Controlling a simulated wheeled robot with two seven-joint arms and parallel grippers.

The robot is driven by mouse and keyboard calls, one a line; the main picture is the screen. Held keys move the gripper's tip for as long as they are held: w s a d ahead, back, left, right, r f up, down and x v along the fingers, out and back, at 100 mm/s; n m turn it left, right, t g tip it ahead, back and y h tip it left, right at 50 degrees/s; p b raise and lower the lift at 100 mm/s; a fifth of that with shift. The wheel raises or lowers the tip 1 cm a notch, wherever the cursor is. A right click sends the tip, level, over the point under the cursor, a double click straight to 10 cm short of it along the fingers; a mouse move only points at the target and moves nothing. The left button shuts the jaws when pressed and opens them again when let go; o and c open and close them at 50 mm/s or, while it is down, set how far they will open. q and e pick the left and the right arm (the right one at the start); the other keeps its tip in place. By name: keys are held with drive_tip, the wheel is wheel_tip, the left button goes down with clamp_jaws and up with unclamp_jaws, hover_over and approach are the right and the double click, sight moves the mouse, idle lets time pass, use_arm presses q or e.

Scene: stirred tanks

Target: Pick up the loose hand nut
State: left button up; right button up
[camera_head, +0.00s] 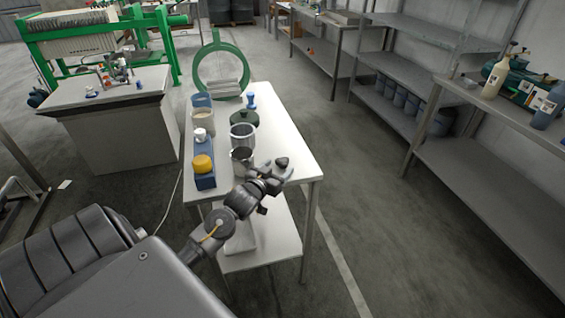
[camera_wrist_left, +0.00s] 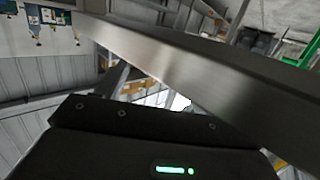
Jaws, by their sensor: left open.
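A small dark knob-shaped piece (camera_head: 282,162), which looks like the loose hand nut, is near the right side of the white table top. My left gripper (camera_head: 271,178) is open just below and left of it in the head view, over the table's front part. I cannot tell whether they touch. In the left wrist view, the dark gripper housing (camera_wrist_left: 150,150) with a green light fills the bottom. The nut cannot be made out there. My right gripper is out of view.
Shelves (camera_head: 400,70) line the right; floor lies clear between.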

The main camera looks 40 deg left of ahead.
sight(279, 165)
use_arm(q)
drive_tip(key=x, duration=0.4)
drive_tip(key=shift+w+a+r+p, duration=0.1)
drive_tip(key=shift+w+a+p, duration=0.15)
drive_tip(key=shift+p, duration=0.1)
drive_tip(key=shift+c, duration=0.2)
drive_tip(key=c, duration=1)
drive_tip(key=shift+c, duration=0.2)
wheel_tip(279, 165, up, 10)
drive_tip(key=shift+d+r, duration=0.1)
